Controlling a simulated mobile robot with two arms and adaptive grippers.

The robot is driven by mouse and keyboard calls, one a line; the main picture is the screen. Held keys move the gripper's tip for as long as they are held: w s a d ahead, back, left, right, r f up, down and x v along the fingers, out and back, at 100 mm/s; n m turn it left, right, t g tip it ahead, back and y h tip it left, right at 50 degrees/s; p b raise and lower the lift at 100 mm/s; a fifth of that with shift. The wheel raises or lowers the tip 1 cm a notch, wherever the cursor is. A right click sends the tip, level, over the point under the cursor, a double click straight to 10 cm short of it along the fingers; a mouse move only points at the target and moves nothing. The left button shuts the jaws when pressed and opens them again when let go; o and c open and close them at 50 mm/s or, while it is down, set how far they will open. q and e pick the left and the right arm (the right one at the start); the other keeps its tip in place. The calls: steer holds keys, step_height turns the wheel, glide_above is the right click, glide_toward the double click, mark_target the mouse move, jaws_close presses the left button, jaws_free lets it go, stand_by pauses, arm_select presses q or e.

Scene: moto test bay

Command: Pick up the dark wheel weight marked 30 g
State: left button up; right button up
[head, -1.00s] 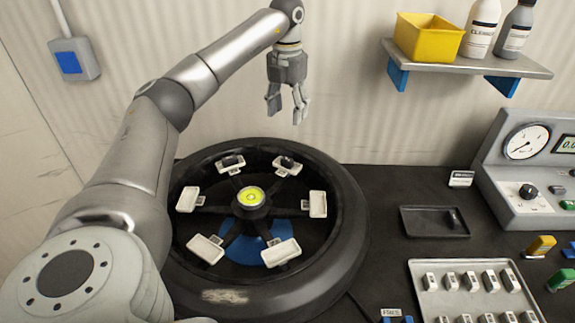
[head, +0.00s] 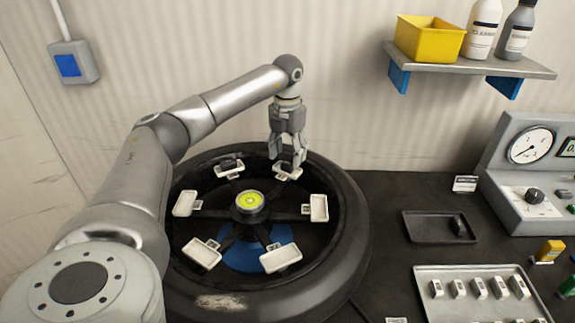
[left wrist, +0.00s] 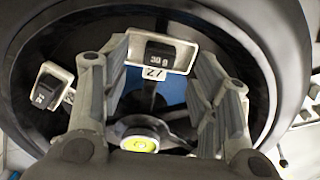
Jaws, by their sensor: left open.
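The dark wheel weight marked 30 g (left wrist: 162,54) sits on a white pad at the wheel's upper right, with a tag below it in the left wrist view. In the head view my gripper largely covers this weight, and its white pad (head: 288,174) shows below the fingers. My left gripper (head: 287,160) is open and lowered over this pad. In the left wrist view its fingers (left wrist: 161,66) stand apart on either side of the weight.
A second dark weight (head: 229,164) sits on the upper-left pad. Other pads around the yellow-green hub (head: 250,200) look empty. A black tray (head: 425,226), a tray of several light weights (head: 460,273) and a gauge console (head: 520,185) stand right. A wall shelf (head: 480,64) is above.

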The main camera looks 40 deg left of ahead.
arm_select(q)
steer(key=shift+f, duration=1.35)
steer(key=c, duration=0.9)
steer(key=shift+c, duration=0.2)
arm_select(e)
steer(key=shift+r, duration=0.3)
arm_select(q)
steer(key=shift+r, duration=0.25)
arm_select(e)
steer(key=shift+f, duration=0.1)
